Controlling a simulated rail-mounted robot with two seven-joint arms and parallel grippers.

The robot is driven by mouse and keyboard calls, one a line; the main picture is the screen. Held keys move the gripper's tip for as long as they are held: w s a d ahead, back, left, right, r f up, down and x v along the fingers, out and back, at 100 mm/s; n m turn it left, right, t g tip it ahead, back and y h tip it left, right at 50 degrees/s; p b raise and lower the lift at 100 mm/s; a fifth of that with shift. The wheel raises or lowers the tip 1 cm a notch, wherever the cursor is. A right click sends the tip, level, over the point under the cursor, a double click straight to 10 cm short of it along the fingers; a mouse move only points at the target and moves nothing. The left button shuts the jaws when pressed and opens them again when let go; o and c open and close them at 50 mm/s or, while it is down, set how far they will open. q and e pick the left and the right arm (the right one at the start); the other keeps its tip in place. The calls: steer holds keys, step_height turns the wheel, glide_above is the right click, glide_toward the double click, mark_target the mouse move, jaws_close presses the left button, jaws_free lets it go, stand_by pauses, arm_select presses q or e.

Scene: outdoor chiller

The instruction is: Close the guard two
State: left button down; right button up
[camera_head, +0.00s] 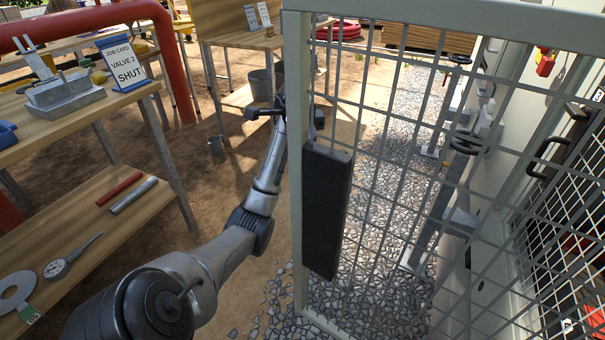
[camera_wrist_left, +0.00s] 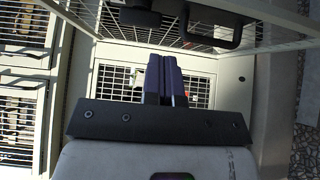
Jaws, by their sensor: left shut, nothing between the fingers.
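A grey-framed wire-mesh guard (camera_head: 292,90) stands swung open in the foreground of the head view. A long dark plate (camera_head: 327,210) is fixed along its free edge. My left arm reaches up past this edge, and its gripper (camera_head: 283,108) is partly hidden behind the guard's post. In the left wrist view my left gripper (camera_wrist_left: 167,62) is shut and empty. Mesh panelling (camera_wrist_left: 118,82) lies beyond the fingers, and a black handle (camera_wrist_left: 215,40) shows above them; I see no contact. No label shows which guard is two. My right gripper is out of view.
Another mesh panel with a black handle (camera_head: 548,155) is at the right, by the pale cabinet. A wooden bench (camera_head: 60,130) with a job card (camera_head: 125,65) stands left. Buckets (camera_head: 262,85) are behind. Open dirt and gravel lie between.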

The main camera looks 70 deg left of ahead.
mark_target(301, 175)
arm_select(q)
steer(key=s+d+b, duration=0.1)
steer(key=d, duration=0.2)
steer(key=s+d+b, duration=0.1)
steer(key=d+b, duration=0.1)
steer(key=d, duration=0.2)
steer(key=s+d+b, duration=0.1)
steer(key=s+d, duration=0.1)
steer(key=d, duration=0.1)
steer(key=shift+s+d, duration=0.1)
steer(key=shift+d, duration=0.05)
